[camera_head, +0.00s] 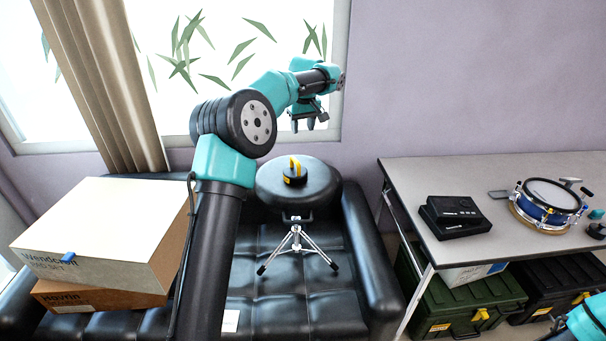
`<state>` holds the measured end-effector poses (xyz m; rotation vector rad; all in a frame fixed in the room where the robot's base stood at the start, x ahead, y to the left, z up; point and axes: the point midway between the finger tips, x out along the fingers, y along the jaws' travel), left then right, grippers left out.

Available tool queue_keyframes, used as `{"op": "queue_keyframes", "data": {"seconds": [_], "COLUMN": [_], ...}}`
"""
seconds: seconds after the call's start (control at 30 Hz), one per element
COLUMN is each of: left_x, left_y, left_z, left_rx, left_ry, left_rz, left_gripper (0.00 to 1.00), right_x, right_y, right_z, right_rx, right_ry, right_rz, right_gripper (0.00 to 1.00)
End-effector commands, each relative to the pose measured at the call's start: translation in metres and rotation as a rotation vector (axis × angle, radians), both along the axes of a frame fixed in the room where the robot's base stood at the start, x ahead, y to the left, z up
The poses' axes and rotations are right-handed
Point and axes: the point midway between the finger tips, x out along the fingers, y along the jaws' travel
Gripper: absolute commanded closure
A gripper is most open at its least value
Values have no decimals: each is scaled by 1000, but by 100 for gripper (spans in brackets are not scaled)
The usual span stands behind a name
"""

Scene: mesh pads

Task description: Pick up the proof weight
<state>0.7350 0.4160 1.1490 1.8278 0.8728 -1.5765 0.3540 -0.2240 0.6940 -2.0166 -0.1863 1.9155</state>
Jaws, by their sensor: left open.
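The proof weight is most likely the small black round piece with a yellow handle (295,176), standing on the round black seat of a stool (270,196). My left gripper (310,127) is open and empty. It points down in front of the window's lower right, above and slightly right of the weight in the picture, clearly apart from it. Part of my right arm shows at the lower right corner; its gripper is not visible.
The stool's chrome tripod (297,248) stands on a black leather sofa (375,272). Two stacked boxes (100,225) lie at the left. The grey table (400,177) at the right holds a blue drum (548,204) and a black case (453,216). A green crate (462,303) sits below.

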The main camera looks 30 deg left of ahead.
Motion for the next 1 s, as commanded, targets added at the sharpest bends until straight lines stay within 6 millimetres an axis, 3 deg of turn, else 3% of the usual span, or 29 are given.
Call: {"op": "queue_keyframes", "data": {"seconds": [0.13, 0.5, 0.67, 1.0], "left_x": [-6, -6, -5, 0], "left_y": [16, 16, 18, 26], "left_z": [19, 16, -2, -59], "left_rx": [5, 5, 6, 6], "left_ry": [0, 0, 3, 4], "left_rz": [73, 73, 73, 72], "left_gripper": [54, 54, 54, 54], "right_x": [0, 0, 0, 0], "right_y": [0, 0, 0, 0], "right_z": [0, 0, 0, 0], "right_rx": [0, 0, 0, 0], "right_ry": [0, 0, 0, 0], "right_rz": [0, 0, 0, 0], "right_gripper": [58, 58, 58, 58]}}
